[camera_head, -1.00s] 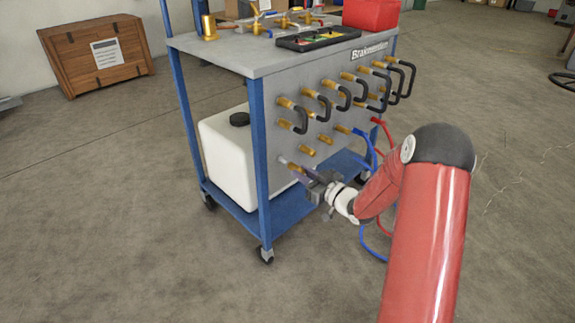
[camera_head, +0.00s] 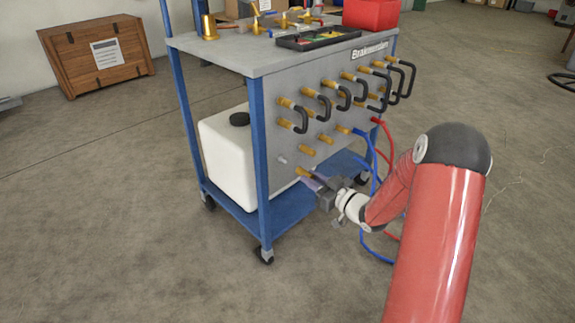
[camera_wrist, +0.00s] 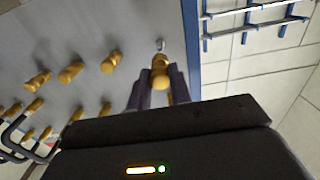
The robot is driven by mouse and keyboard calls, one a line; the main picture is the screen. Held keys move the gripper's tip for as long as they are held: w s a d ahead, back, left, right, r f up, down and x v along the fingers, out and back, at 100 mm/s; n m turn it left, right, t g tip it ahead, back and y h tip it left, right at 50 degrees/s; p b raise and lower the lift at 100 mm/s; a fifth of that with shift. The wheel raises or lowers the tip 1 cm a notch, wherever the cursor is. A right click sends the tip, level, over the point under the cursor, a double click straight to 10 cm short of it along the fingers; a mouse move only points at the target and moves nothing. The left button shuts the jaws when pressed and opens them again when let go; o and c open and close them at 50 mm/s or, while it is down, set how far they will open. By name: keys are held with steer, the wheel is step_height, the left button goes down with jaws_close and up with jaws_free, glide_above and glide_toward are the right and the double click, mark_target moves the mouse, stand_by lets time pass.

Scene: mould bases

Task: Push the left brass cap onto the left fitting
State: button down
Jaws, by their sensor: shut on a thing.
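My gripper (camera_head: 309,180) is in front of the lower left of the cart's grey panel. It is shut on a brass cap (camera_head: 302,172); in the wrist view the cap (camera_wrist: 160,76) sits between the two dark fingers (camera_wrist: 160,90). The left fitting is a short silver stub (camera_head: 282,160) on the panel, up and left of the cap in the head view. In the wrist view the stub (camera_wrist: 161,46) shows just past the cap's far end. The cap is apart from the stub in the head view.
Several brass fittings (camera_head: 308,152) stick out along the same row, to the right. Black looped hoses (camera_head: 300,122) hang above. Blue and red hoses (camera_head: 372,165) are right of my gripper. A white tank (camera_head: 225,155) stands on the cart's lower shelf. The floor in front is clear.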

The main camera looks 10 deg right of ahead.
steer(key=shift+v, duration=1.85)
steer(key=shift+a, duration=0.1)
